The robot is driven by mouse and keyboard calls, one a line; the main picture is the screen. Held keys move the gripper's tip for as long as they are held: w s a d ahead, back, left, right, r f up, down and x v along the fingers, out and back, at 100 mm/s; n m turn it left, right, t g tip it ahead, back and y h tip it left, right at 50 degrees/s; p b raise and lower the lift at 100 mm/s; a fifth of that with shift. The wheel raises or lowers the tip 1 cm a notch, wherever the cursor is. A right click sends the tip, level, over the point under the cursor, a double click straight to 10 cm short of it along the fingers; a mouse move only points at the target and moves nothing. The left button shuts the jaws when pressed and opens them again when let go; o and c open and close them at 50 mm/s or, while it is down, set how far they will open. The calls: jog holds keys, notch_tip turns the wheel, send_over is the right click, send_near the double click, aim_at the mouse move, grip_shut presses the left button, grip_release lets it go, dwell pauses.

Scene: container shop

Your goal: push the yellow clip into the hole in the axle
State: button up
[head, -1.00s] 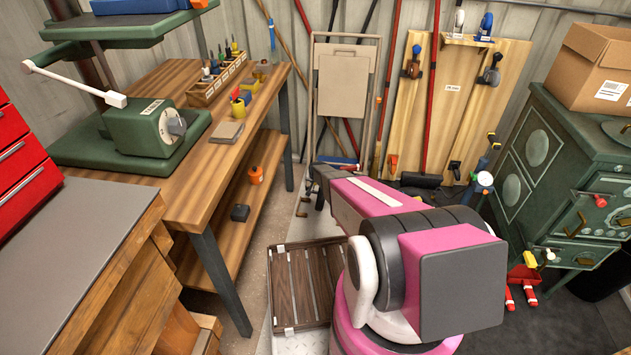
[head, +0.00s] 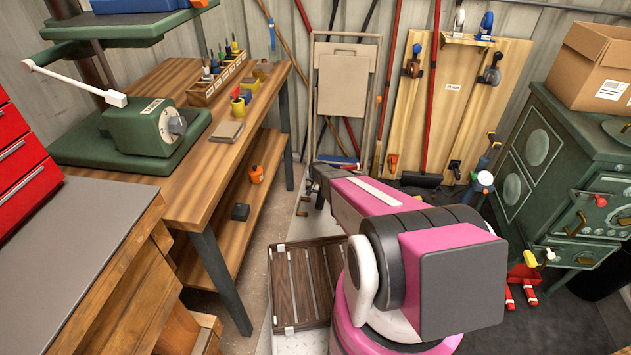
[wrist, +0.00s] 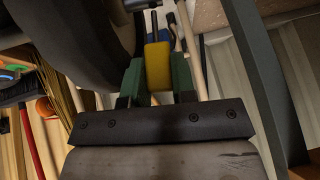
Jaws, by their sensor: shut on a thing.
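In the wrist view my gripper (wrist: 157,78) has two green fingers closed on the sides of the yellow clip (wrist: 158,62). The clip sticks out past the fingertips, towards the top of the picture. A small grey metal piece (wrist: 143,5) shows at the top edge just beyond the clip. It may be the end of the axle, but I cannot tell, and no hole is visible. I cannot tell whether the clip touches it. In the head view my own arm covers the work area, and the clip and gripper cannot be made out there.
In the wrist view a large dark rounded shape (wrist: 75,35) is close on the left, and a grey curved band (wrist: 262,90) on the right. In the head view a wooden bench (head: 180,125) stands left, a slatted crate (head: 283,244) below, and a green stove (head: 560,170) right.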

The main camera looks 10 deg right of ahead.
jog(key=shift+w+a+f, duration=0.1)
jog(key=shift+a+f, duration=0.05)
jog(key=shift+f, duration=1.1)
jog(key=shift+w+a+f, duration=0.1)
jog(key=shift+a+f, duration=0.05)
jog(key=shift+f, duration=1.05)
dwell(3.2)
jog(key=o, duration=1)
jog(key=shift+c, duration=0.2)
jog(key=shift+s+r, duration=0.1)
jog(key=shift+s, duration=0.05)
